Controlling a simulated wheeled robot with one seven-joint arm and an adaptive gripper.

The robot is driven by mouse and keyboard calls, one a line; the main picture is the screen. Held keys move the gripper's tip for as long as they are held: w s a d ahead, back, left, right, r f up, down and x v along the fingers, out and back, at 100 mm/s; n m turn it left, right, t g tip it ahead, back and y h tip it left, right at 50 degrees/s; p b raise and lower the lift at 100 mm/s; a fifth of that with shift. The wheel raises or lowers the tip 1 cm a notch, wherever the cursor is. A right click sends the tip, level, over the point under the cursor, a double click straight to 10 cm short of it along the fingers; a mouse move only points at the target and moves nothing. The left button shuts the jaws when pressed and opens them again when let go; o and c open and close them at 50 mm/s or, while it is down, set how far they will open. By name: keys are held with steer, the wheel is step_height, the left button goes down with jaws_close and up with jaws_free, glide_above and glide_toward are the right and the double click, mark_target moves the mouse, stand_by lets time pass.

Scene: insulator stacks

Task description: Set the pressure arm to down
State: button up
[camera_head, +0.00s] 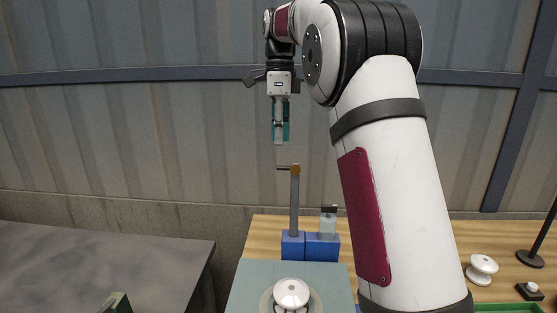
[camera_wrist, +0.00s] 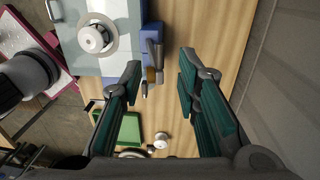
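The pressure arm (camera_head: 294,208) appears to be the grey bar standing upright from a blue block (camera_head: 292,245), with a brass-coloured piece and a short dark crossbar at its top. In the wrist view its grey bar (camera_wrist: 155,50) is seen nearly end-on, between and beyond the fingertips. My gripper (camera_head: 279,140) points down above the top of the bar, with a visible gap between them. Its teal-padded fingers are apart and empty in the wrist view (camera_wrist: 160,60). A white insulator (camera_head: 291,293) sits on the grey-green plate (camera_head: 250,275) in front of the block.
A small grey post with a dark top (camera_head: 328,220) stands right of the bar. Another white insulator (camera_head: 481,268) and a green tray (camera_head: 495,308) are at the right. A grey table (camera_head: 110,260) stands at the left. The corrugated wall is behind.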

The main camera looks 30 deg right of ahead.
steer(key=f, duration=0.4)
steer(key=f+b, duration=0.1)
steer(key=f, duration=0.1)
steer(key=shift+s+a+f, duration=0.15)
steer(key=shift+s+f, duration=0.1)
steer(key=shift+f, duration=0.05)
steer(key=shift+c, duration=0.6)
jaws_close()
